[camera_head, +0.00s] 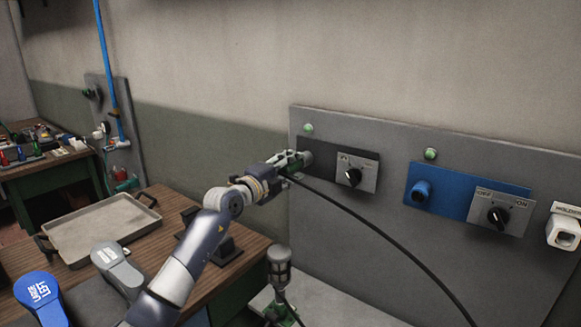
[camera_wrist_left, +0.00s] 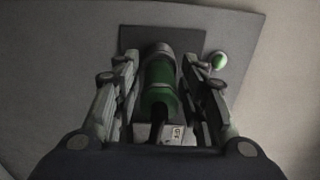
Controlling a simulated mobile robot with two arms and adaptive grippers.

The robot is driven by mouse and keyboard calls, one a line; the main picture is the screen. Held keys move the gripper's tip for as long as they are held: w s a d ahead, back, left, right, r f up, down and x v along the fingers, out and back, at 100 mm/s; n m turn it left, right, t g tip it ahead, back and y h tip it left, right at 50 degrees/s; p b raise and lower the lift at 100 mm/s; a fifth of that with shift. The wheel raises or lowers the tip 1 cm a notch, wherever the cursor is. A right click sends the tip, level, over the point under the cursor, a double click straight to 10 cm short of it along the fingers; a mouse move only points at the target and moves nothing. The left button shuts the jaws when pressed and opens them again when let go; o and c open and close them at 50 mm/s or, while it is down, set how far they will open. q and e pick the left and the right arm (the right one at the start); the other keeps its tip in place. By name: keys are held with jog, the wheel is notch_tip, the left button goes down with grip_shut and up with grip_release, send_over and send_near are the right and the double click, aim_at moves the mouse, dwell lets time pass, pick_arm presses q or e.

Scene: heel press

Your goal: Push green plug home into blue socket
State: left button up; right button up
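The green plug (camera_wrist_left: 160,98) lies between the two fingers of my left gripper (camera_head: 292,162). In the left wrist view, the gripper (camera_wrist_left: 162,75) has a finger on each side of the plug; whether both press on it is unclear. The plug's front end meets a grey round fitting on the dark plate (camera_head: 318,147) at the left of the wall panel; how deep it sits is hidden. A black cable (camera_head: 388,239) runs from the gripper down to the right. The blue socket (camera_head: 421,192) is empty on its blue plate, right of the gripper. My right gripper is out of view.
A rotary switch (camera_head: 354,177) sits beside the dark plate, another (camera_head: 498,217) beside the blue one. A white holder (camera_head: 564,229) is at the far right. A grey cylindrical part (camera_head: 279,267) stands below. A tray (camera_head: 100,228) rests on the wooden bench.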

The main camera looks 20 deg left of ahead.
aim_at(282, 171)
pick_arm(q)
grip_shut()
jog(key=shift+s+p, duration=0.15)
jog(key=shift+p, duration=0.2)
jog(key=shift+p+v, duration=0.4)
jog(key=shift+v, duration=0.4)
jog(key=shift+s+a+p, duration=0.3)
jog(key=shift+s+p, duration=0.15)
jog(key=shift+s, duration=0.05)
jog(key=shift+p+v, duration=0.9)
jog(key=shift+v, duration=0.6)
jog(key=shift+s, duration=0.1)
